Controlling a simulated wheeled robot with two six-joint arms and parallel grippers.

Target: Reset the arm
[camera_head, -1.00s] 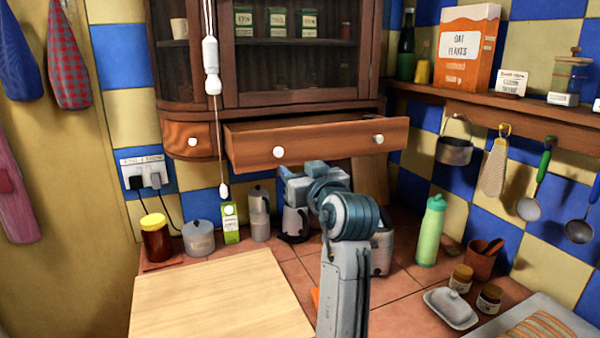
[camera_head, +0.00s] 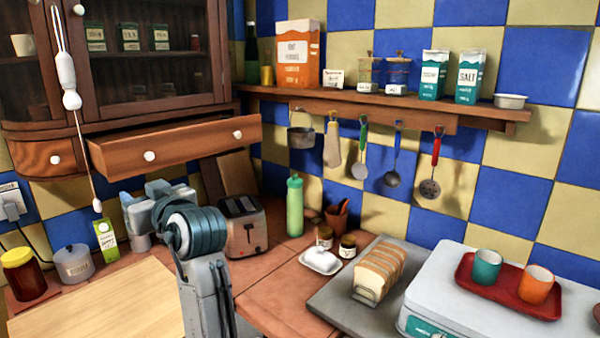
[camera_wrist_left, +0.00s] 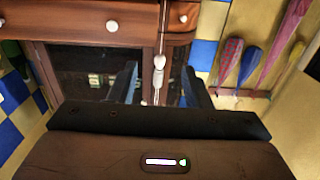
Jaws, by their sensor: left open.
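My left arm rises from the bottom of the head view. Its left gripper (camera_head: 140,208) is in front of the counter's back, below the wooden drawer (camera_head: 180,143), and is partly hidden behind my own wrist. In the left wrist view the two fingers of the gripper (camera_wrist_left: 160,88) stand wide apart with nothing held between them. The white pull cord (camera_wrist_left: 159,62) shows between the fingers, apparently beyond them. The drawer hangs pulled out from the cabinet (camera_head: 140,90). My right gripper is not in view.
A toaster (camera_head: 243,226) and a green bottle (camera_head: 295,205) stand right of my arm. A wooden board (camera_head: 90,300) lies to its left. Sliced bread (camera_head: 380,270) and a red tray with cups (camera_head: 508,296) are further right. A shelf (camera_head: 400,108) runs along the wall.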

